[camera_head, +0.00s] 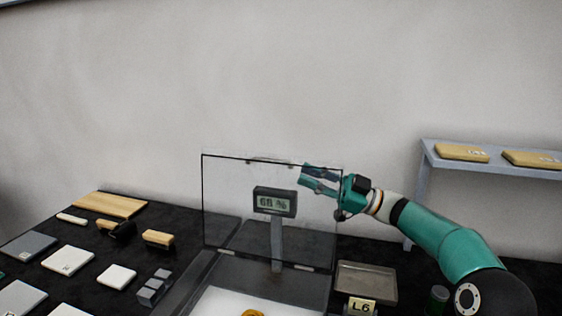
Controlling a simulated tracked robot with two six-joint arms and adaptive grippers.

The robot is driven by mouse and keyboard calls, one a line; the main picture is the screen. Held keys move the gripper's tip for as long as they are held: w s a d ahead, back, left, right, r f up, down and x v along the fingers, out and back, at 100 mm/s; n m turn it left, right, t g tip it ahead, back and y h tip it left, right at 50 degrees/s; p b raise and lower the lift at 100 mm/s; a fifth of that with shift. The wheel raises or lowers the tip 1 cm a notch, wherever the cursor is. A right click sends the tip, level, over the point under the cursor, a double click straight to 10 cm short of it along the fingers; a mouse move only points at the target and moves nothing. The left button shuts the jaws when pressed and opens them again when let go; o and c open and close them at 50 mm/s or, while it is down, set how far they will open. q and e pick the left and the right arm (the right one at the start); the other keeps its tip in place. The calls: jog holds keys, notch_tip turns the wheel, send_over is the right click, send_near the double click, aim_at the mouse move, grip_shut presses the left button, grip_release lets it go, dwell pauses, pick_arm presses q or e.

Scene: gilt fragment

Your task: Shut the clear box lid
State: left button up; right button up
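The clear box lid (235,200) is a transparent, dark-edged panel standing raised, nearly upright, at the back of the box. Below it, the box (215,275) has dark walls and a white floor, and its front is cut off by the picture's bottom edge. A small gold fragment (253,312) lies on the white floor, partly cut off. My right gripper (302,174) overlaps the lid's upper right corner, its teal fingers pointing left and spread apart with nothing between them. I cannot tell whether it touches the lid. My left gripper is not in view.
A humidity display (274,202) on a post shows through the lid. A grey tray (367,282) and an "L6" label (361,306) sit to the right. A shelf (500,168) holds wooden blocks. Tiles, brushes and a wooden board (110,205) lie on the black table at left.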

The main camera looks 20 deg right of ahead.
aim_at(279, 165)
jog(key=p+x, duration=0.1)
jog(key=x, duration=0.6)
jog(key=shift+w+a, duration=0.1)
jog(key=shift+a, duration=0.15)
jog(key=shift+c, duration=0.4)
grip_shut()
jog(key=shift+f, duration=0.1)
